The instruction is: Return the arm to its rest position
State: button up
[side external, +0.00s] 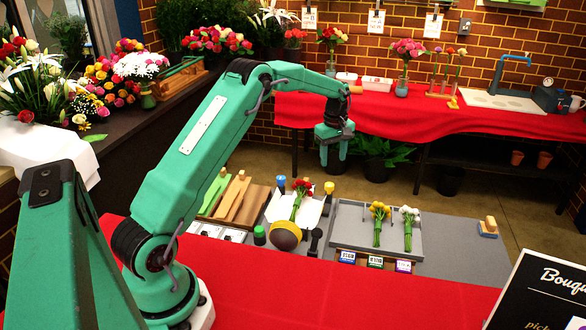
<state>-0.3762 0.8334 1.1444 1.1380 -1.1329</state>
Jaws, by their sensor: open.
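My gripper (334,146) hangs in the air, pointing down, beyond the grey work area. Its jaws are small and partly dark in this view, and nothing shows between them. My green arm reaches up from its base at the lower left and bends down to the gripper. Below it, red flowers (301,187) lie on a white sheet (277,208).
A round brown-topped thing (285,235) stands in front of the red flowers. Wooden pieces (233,198) lie to the left. A wooden-handled block (488,226) sits at right. A black sign (545,295) stands front right. The red cloth (350,292) in front is clear.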

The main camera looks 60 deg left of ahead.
jog(key=s+d+r+m+t, duration=0.1)
jog(key=s+d+r+m, duration=0.3)
jog(key=s+d+r, duration=0.4)
jog(key=s+d+r+m+t, duration=0.2)
jog(key=s+d+r+m, duration=0.3)
jog(key=r, duration=0.5)
jog(key=s+d+f+m+t, duration=0.1)
jog(key=s+d+m, duration=0.3)
jog(key=s, duration=0.6)
jog(key=s+d+f+m+t, duration=0.1)
jog(key=s+d+m, duration=0.3)
jog(key=s, duration=0.6)
jog(key=shift+s+d, duration=0.2)
jog(key=shift+d, duration=0.3)
